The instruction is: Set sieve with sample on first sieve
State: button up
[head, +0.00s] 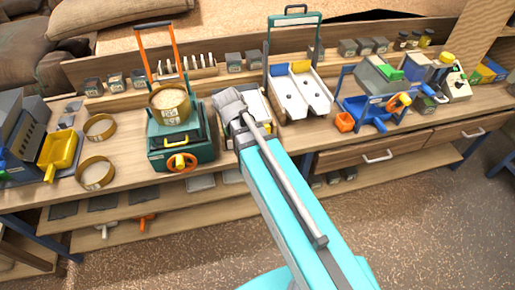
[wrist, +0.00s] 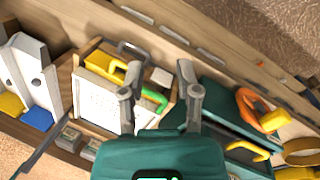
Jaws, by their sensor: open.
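A brass-rimmed sieve with pale grainy sample (head: 170,103) sits on top of the green shaker (head: 183,149), inside its orange-handled frame. Two more brass sieves lie on the bench to its left, one farther back (head: 100,127) and one nearer (head: 95,173). My gripper (head: 234,112) is to the right of the shaker, over a white tray device. In the wrist view my gripper (wrist: 158,82) is open with nothing held between its fingers. The shaker (wrist: 232,108) is at right there, with parts of brass rims (wrist: 300,152) at the edge; I cannot tell which sieves these are.
The white tray device (wrist: 98,92) with yellow and green handles is under my fingers. A white double chute (head: 300,92) stands to the right. A blue device with orange handwheel (head: 375,103) is farther right. Small boxes line the back.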

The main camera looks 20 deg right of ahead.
jog(key=s+d+m+y, duration=0.2)
jog(key=s+m, duration=0.1)
jog(key=s+d+m, duration=0.1)
jog(key=m, duration=0.1)
jog(key=shift+s+f+y, duration=0.25)
jog(key=shift+y, duration=0.15)
dwell(0.9)
